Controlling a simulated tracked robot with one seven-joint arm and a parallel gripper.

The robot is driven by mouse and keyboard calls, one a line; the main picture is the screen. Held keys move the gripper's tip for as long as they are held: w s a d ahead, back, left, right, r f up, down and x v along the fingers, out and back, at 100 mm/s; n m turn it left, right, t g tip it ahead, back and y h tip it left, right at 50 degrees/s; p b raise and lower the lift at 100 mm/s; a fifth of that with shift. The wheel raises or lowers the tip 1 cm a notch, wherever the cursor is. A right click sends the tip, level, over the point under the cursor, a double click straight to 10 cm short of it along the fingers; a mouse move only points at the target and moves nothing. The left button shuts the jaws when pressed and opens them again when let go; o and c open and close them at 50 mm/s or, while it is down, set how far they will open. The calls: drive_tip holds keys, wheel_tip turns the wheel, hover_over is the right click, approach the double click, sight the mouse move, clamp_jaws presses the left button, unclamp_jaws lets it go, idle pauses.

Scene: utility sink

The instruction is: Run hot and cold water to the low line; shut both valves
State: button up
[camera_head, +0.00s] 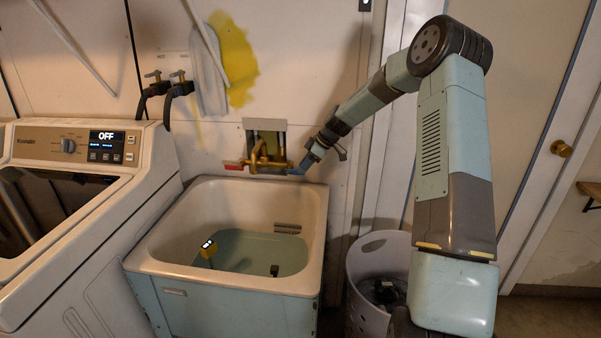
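The utility sink (170,258) stands at the centre with a pool of greenish water (245,252) in its basin. A brass faucet (265,158) is on the wall above it. A red valve handle (233,166) sticks out at its left. A blue valve handle (296,171) is at its right. A grey marked strip (287,229) is on the basin's back wall, above the water. Whether water runs from the spout is not clear.
A yellow device (208,249) and a small dark piece (274,270) show in the basin. A washer (75,210) with an "OFF" display stands at left. A light laundry basket (362,262) stands right of the sink, near my arm. Two hose taps (167,80) are on the wall.

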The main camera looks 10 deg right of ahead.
drive_tip(key=v, duration=1)
drive_tip(key=shift+f, duration=0.1)
idle(1.0)
drive_tip(key=s+a+r+m+h, duration=0.3)
drive_tip(key=s+r, duration=0.4)
drive_tip(key=s, duration=0.4)
drive_tip(key=s+a+r+m+h, duration=0.25)
drive_tip(key=s+r, duration=0.45)
drive_tip(key=s, duration=0.4)
drive_tip(key=s+d+r+m+t, duration=0.1)
drive_tip(key=s+m, duration=0.3)
drive_tip(key=s, duration=0.8)
drive_tip(key=s+d+r+m+t, duration=0.1)
drive_tip(key=s+m, duration=0.3)
drive_tip(key=s, duration=0.9)
drive_tip(key=shift+s+t+h, duration=0.3)
drive_tip(key=shift+t+h, duration=0.15)
drive_tip(key=shift+t, duration=0.15)
